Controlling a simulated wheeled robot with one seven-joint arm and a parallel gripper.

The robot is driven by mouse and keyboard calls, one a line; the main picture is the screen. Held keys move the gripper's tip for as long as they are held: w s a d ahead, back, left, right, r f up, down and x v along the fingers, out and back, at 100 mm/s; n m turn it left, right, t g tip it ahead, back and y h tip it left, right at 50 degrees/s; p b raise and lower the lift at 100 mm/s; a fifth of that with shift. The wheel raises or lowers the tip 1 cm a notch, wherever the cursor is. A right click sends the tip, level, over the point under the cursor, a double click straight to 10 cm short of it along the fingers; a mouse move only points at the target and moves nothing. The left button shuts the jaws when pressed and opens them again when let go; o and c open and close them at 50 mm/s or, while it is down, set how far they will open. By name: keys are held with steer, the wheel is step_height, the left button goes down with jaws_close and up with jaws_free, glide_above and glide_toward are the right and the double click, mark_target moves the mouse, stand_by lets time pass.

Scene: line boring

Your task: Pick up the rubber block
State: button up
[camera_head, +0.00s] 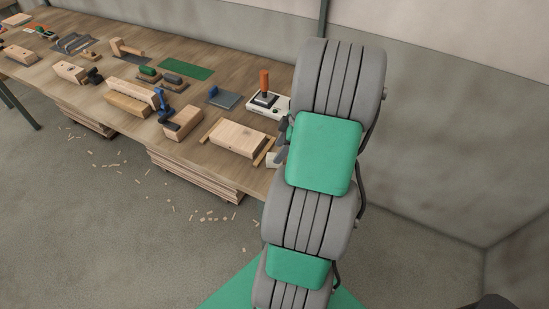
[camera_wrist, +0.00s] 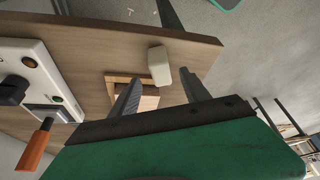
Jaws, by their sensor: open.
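A small off-white block, apparently the rubber block (camera_wrist: 159,66), sits on the wooden bench near its edge in the wrist view. In the head view a pale bit of it (camera_head: 272,160) shows at the bench's right end, partly hidden by my arm. My gripper (camera_wrist: 160,78) is open, with one dark finger on each side of the block's line in the wrist view. Nothing is between the fingers that I can see held. The block appears beyond the fingertips; I cannot tell the exact gap. In the head view my gripper is mostly hidden behind my arm.
A wooden block (camera_head: 238,138) between wooden strips lies beside the pale block. A white control box (camera_head: 263,112) with an orange handle (camera_wrist: 35,148) stands nearby. Several more blocks and tools crowd the bench to the left. The bench edge is close to the pale block.

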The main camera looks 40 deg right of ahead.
mark_target(270, 156)
steer(key=p+x, duration=0.1)
steer(key=x, duration=0.3)
steer(key=shift+a+f, duration=0.2)
steer(key=shift+f, duration=0.1)
jaws_close()
stand_by(0.3)
